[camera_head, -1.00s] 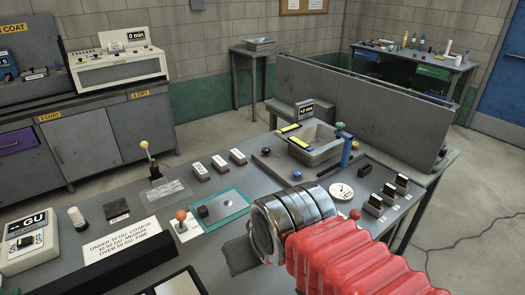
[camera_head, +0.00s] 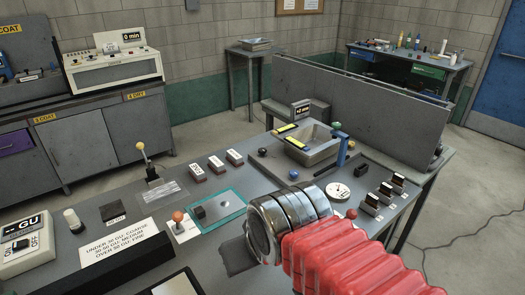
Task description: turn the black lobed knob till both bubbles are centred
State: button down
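A grey basin (camera_head: 322,156) stands on a dark plate at the back of the bench. Two yellow strips, a far one (camera_head: 287,128) and a near one (camera_head: 297,143), lie on its left side and look like the level vials. Their bubbles are too small to make out. A dark round knob (camera_head: 263,152) sits at the plate's left corner, and another black knob (camera_head: 366,169) stands right of the basin. I cannot tell which is lobed. My metal wrist is in front, apart from both. A dark shape beside it may be my gripper (camera_head: 238,257); its fingers cannot be made out.
A blue-black knob (camera_head: 293,175), a green knob (camera_head: 336,126) and a blue upright post (camera_head: 343,152) stand around the basin. A white dial (camera_head: 338,193) and a red knob (camera_head: 351,213) are close to my arm. A grey partition (camera_head: 360,105) rises behind.

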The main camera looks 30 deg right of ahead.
aim_at(261, 151)
jog(key=k, duration=1.35)
jog(key=z, duration=0.55)
jog(key=i, duration=1.5)
jog(key=u, duration=0.15)
